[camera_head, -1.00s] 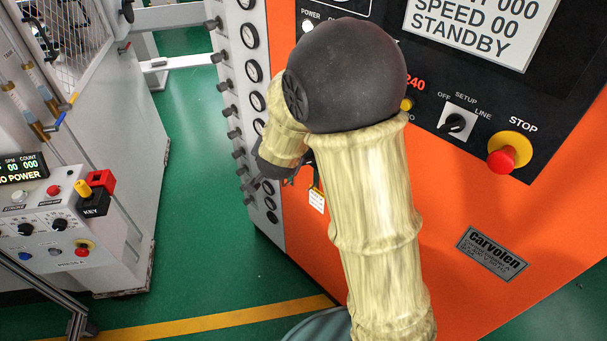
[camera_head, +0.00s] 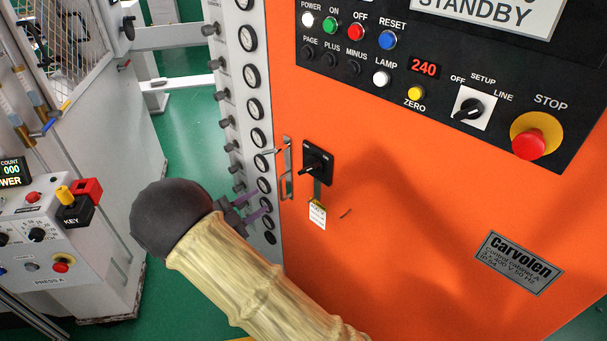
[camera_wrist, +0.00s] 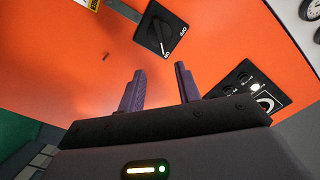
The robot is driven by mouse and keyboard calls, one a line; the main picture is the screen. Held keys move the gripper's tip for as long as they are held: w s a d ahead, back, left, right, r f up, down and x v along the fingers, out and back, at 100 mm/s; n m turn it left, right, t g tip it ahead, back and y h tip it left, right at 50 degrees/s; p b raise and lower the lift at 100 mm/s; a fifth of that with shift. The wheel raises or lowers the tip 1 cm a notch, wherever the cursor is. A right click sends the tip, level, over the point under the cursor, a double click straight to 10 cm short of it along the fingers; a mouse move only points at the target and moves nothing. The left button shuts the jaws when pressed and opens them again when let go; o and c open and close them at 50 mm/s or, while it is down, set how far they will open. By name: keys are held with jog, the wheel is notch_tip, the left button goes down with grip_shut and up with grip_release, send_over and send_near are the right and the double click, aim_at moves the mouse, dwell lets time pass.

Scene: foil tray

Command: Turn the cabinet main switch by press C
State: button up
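The main switch (camera_head: 314,165) is a black square plate with a black knob on the orange cabinet (camera_head: 400,215). It also shows in the wrist view (camera_wrist: 161,30), with small white lettering and a pale line on the knob. My gripper (camera_head: 252,204) is left of and below the switch in the head view, its purple fingers pointing right. In the wrist view, my gripper (camera_wrist: 160,82) has its two fingers apart with nothing between them. The switch lies ahead of the fingertips, apart from them.
A metal handle (camera_head: 287,170) stands just left of the switch. A yellow-and-white tag (camera_head: 317,215) hangs below it. Above is a black panel with buttons and a red stop button (camera_head: 528,144). A column of gauges (camera_head: 252,76) lines the left side. A small control box (camera_head: 35,235) stands further left.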

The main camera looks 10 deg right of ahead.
aim_at(305, 172)
jog(key=p+x, duration=0.3)
jog(key=x, duration=1.4)
jog(key=shift+w+d, duration=0.1)
jog(key=shift+d, duration=0.15)
jog(key=shift+c, duration=0.2)
grip_shut()
